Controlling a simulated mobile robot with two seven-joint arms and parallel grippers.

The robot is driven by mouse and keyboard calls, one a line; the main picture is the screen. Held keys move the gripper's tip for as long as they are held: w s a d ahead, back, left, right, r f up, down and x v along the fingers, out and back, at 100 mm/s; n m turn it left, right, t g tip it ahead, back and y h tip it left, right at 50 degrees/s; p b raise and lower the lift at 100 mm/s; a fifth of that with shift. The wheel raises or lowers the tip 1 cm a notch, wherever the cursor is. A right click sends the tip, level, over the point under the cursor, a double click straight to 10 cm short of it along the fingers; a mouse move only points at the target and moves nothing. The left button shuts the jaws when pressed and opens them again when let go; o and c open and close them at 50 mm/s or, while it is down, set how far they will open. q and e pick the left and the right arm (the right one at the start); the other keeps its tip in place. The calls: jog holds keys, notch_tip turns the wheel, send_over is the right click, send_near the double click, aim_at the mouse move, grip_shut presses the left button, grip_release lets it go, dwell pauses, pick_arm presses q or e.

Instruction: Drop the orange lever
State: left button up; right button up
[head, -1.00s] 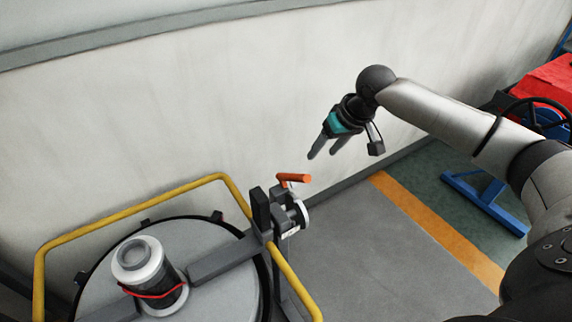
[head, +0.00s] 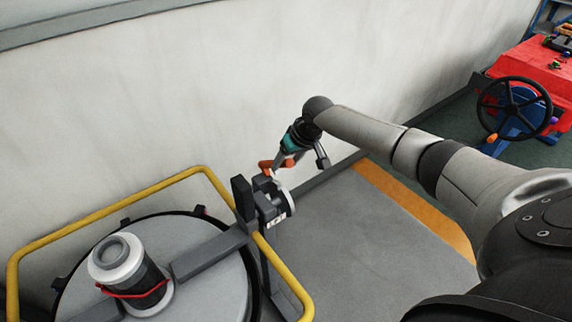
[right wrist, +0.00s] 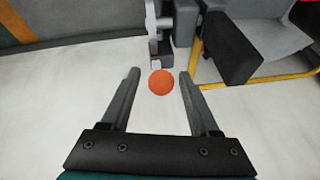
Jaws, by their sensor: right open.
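The orange lever (head: 265,164) sticks out from the top of a grey and white valve fitting (head: 277,205) beside the tank. In the right wrist view the lever's round orange end (right wrist: 161,82) faces the camera and shows between the two fingertips. My right gripper (head: 280,168) is open at the lever, one finger on each side of it in the wrist view, with a gap to both. In the head view the fingers partly hide the lever. My left gripper is not in view.
A round tank lid (head: 205,262) with a grey-white cap (head: 115,258) stands inside a yellow rail (head: 110,208). A dark upright post (head: 243,199) stands close to the valve. A pale wall (head: 200,100) is behind. A red bench (head: 530,70) with a black handwheel (head: 514,107) is at right.

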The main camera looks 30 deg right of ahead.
jog(key=shift+f, duration=0.15)
grip_shut()
dwell(0.5)
dwell(0.9)
